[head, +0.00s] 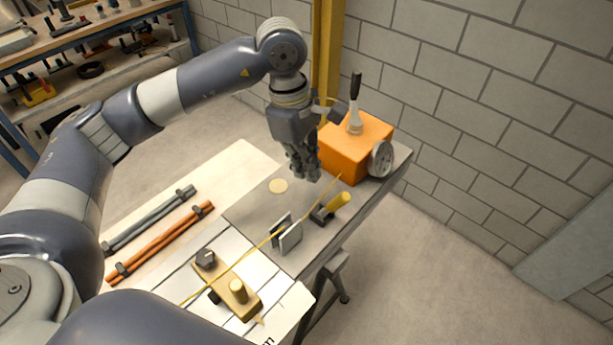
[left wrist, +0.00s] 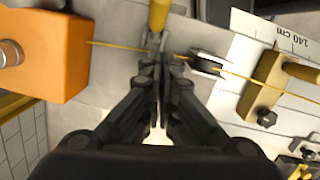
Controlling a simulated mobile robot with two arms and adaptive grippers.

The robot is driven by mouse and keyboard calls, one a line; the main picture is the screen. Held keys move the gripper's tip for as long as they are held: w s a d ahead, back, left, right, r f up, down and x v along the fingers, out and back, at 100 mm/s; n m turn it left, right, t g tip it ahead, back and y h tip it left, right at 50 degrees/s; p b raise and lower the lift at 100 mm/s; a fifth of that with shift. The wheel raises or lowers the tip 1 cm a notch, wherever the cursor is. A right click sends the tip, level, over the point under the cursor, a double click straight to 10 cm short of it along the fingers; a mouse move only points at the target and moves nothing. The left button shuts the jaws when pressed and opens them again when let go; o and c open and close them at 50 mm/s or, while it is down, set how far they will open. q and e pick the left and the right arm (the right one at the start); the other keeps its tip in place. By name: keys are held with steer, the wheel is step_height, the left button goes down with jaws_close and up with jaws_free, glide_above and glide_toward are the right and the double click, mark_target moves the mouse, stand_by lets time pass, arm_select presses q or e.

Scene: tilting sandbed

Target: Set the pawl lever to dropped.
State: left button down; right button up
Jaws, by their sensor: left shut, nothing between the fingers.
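An orange box (head: 352,146) stands at the far end of the grey table top. A black-handled lever (head: 355,92) rises upright from its top; I take it as the pawl lever, but no label shows. A short yellow handle (head: 340,200) sits tilted in a dark bracket (head: 320,214) on the table beside the cord. My left gripper (head: 309,176) points down, shut and empty, in front of the box and short of the yellow handle. In the left wrist view its fingertips (left wrist: 162,60) lie just below the yellow handle (left wrist: 158,14). My right gripper is not seen.
A yellow cord (head: 250,249) runs from the box past upright guide plates (head: 288,236) to a wooden block (head: 226,284). Dark and orange rods (head: 160,242) lie at left. A wheel (head: 381,158) is on the box's right side. A block wall stands behind.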

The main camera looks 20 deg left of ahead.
arm_select(q)
step_height(320, 180, up, 8)
steer(key=s+d+b, duration=0.1)
steer(key=shift+d, duration=0.4)
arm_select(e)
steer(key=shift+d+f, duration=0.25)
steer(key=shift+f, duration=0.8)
arm_select(q)
steer(key=shift+d+r, duration=0.1)
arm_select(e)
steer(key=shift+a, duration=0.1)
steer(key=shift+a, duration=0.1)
